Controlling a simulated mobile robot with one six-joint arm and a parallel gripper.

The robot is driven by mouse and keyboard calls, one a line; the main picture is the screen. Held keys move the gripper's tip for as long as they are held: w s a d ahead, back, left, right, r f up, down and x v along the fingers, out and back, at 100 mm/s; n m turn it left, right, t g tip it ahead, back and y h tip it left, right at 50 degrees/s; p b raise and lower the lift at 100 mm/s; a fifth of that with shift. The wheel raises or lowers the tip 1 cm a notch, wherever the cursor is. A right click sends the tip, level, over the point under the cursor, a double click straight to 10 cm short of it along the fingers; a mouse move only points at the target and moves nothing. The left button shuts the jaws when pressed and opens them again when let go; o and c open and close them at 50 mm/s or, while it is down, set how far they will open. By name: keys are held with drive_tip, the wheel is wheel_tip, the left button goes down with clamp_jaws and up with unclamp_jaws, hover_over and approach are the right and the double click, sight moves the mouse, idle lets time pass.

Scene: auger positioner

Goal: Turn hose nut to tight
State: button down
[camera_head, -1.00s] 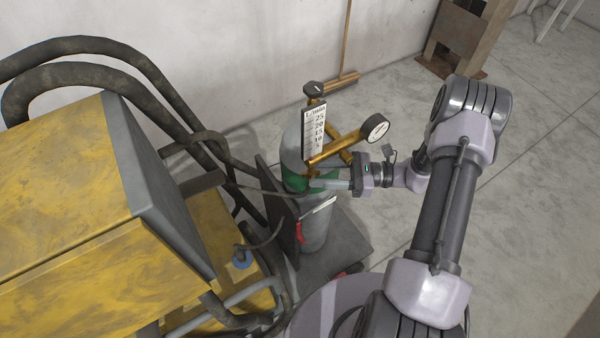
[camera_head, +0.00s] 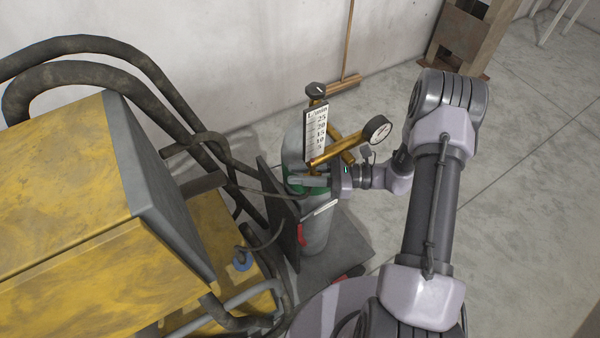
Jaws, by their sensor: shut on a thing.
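The gas cylinder (camera_head: 314,235) stands upright with a green band near its top. A brass regulator (camera_head: 338,150) sits above it with a flow scale (camera_head: 316,133) and a round gauge (camera_head: 377,130). My gripper (camera_head: 303,182) reaches in from the right, just under the foot of the flow scale, where the thin dark hose (camera_head: 240,186) comes in from the left. Its jaws are shut on the hose nut, which they and the regulator mostly hide. I cannot tell how tight the nut is.
A yellow machine (camera_head: 75,190) with thick dark hoses (camera_head: 130,62) fills the left. A dark plate (camera_head: 278,213) stands beside the cylinder. A broom (camera_head: 344,86) leans at the wall behind.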

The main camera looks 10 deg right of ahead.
drive_tip(key=shift+s+n+g+b, duration=0.25)
drive_tip(key=shift+n+g+b, duration=0.25)
drive_tip(key=shift+n+g, duration=0.5)
drive_tip(key=c, duration=1.3)
unclamp_jaws()
drive_tip(key=shift+o, duration=0.2)
drive_tip(key=shift+m, duration=0.3)
